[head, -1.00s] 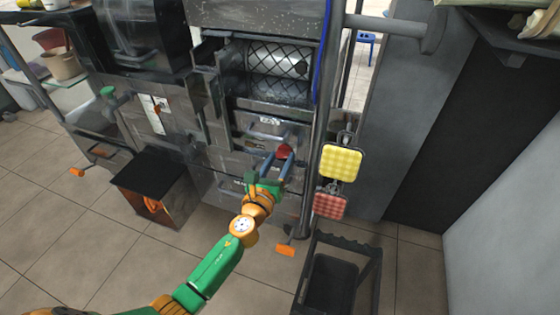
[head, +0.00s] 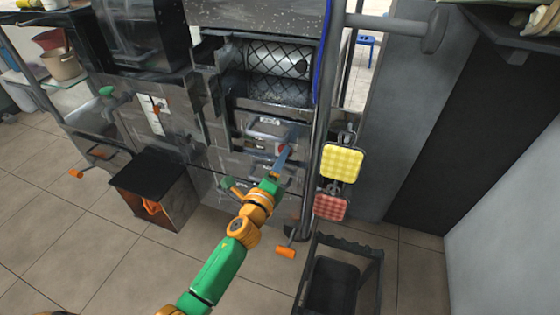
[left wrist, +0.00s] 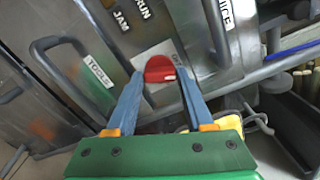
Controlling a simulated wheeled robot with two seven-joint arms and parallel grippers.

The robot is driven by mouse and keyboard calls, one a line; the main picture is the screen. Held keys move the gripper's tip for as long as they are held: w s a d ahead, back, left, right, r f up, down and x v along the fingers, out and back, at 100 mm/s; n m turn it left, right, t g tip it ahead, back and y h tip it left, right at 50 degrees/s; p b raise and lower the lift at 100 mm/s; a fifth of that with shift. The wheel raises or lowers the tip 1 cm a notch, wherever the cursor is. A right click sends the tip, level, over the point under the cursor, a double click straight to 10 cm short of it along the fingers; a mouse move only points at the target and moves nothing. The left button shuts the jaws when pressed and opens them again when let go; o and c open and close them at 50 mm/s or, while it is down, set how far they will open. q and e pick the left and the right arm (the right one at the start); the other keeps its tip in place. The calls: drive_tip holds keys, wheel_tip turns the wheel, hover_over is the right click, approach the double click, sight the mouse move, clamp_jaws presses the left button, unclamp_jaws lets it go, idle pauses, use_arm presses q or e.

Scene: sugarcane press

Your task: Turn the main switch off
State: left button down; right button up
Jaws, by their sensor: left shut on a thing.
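The main switch is a red knob (left wrist: 160,70) on a pale plate on the metal press front. Part of a label shows beside it, too small to read surely. In the head view the red knob (head: 284,149) is mostly hidden by my fingers. My left gripper (left wrist: 160,80) has one blue finger on each side of the knob and is shut on it. In the head view my left gripper (head: 281,155) reaches up to the press front with its fingers nearly edge-on. My right gripper is not in view.
Grey handles marked "TOOLS" (left wrist: 60,45) and, partly hidden, "JUICE" (left wrist: 216,35) flank the knob. A vertical pole (head: 316,180) with yellow (head: 340,163) and red (head: 330,206) pads stands to the right. A dark bin (head: 330,285) stands below. Floor at lower left is clear.

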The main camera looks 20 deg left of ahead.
use_arm(q)
drive_tip(key=shift+n, duration=2.2)
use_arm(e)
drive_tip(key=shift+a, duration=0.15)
use_arm(q)
drive_tip(key=shift+c, duration=1.4)
unclamp_jaws()
drive_tip(key=shift+s, duration=0.1)
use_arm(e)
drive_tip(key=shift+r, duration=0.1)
use_arm(q)
drive_tip(key=s+p, duration=0.1)
drive_tip(key=s, duration=0.6)
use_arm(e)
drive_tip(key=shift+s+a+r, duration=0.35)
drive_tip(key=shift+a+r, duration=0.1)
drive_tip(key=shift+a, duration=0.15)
